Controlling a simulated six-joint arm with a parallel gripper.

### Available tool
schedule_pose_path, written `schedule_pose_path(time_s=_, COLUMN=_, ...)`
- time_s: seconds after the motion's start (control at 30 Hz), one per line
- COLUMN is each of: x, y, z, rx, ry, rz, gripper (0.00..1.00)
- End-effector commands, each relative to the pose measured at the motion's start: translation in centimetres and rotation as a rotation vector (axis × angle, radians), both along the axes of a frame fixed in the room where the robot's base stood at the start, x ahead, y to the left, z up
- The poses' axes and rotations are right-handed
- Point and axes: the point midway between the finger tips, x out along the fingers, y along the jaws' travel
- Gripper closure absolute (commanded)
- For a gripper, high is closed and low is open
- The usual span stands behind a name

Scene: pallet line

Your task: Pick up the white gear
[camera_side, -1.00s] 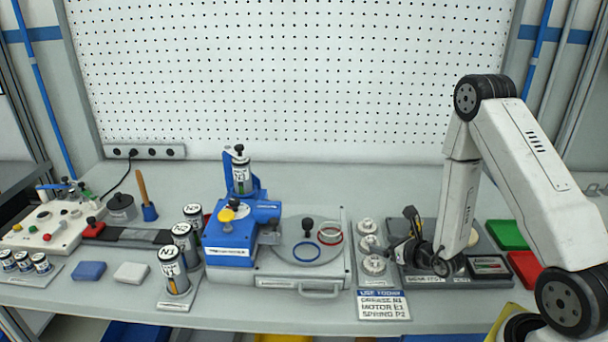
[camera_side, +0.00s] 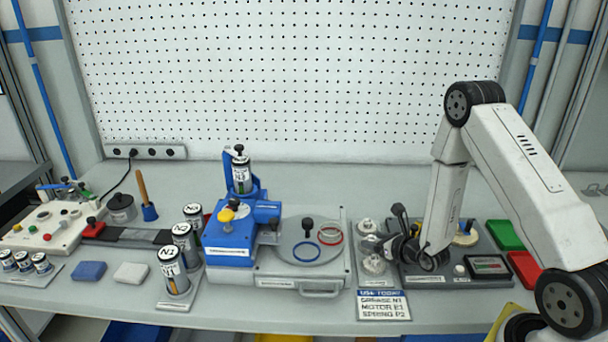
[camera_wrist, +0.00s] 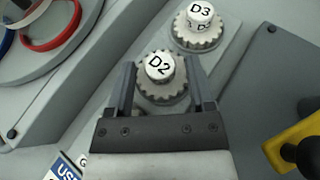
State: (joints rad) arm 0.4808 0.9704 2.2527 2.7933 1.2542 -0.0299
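White gears stand in a row on a grey strip. In the wrist view, the gear marked D2 (camera_wrist: 162,80) sits between the two fingers of my gripper (camera_wrist: 160,90). The fingers are spread, one on each side of it, and I cannot tell whether they touch it. A second white gear marked D3 (camera_wrist: 199,27) stands beyond it at the upper right. In the side view, my gripper (camera_side: 388,248) is low over the row, partly covering the middle gear. The front gear (camera_side: 373,264) and the back gear (camera_side: 367,226) show there.
To the left is the grey housing with a round plate (camera_side: 306,246) and red and blue rings. To the right is a dark tray (camera_side: 430,280) with a small display. The "USE TODAY" sign (camera_side: 383,305) lies in front. Green (camera_side: 505,234) and red bins stand farther right.

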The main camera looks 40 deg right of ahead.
Motion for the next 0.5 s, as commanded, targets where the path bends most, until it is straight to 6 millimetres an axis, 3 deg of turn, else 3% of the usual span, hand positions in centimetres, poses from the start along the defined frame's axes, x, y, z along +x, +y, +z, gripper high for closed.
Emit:
schedule_pose_path(time_s=0.03, x=-0.01, y=0.00, z=0.01, rx=0.000, ry=0.000, rz=0.000, gripper=0.51)
schedule_pose_path(time_s=0.2, x=-0.01, y=0.00, z=0.01, rx=0.000, ry=0.000, rz=0.000, gripper=1.00)
schedule_pose_path(time_s=0.5, x=0.01, y=-0.01, z=0.06, rx=0.000, ry=-0.001, rz=0.000, gripper=1.00)
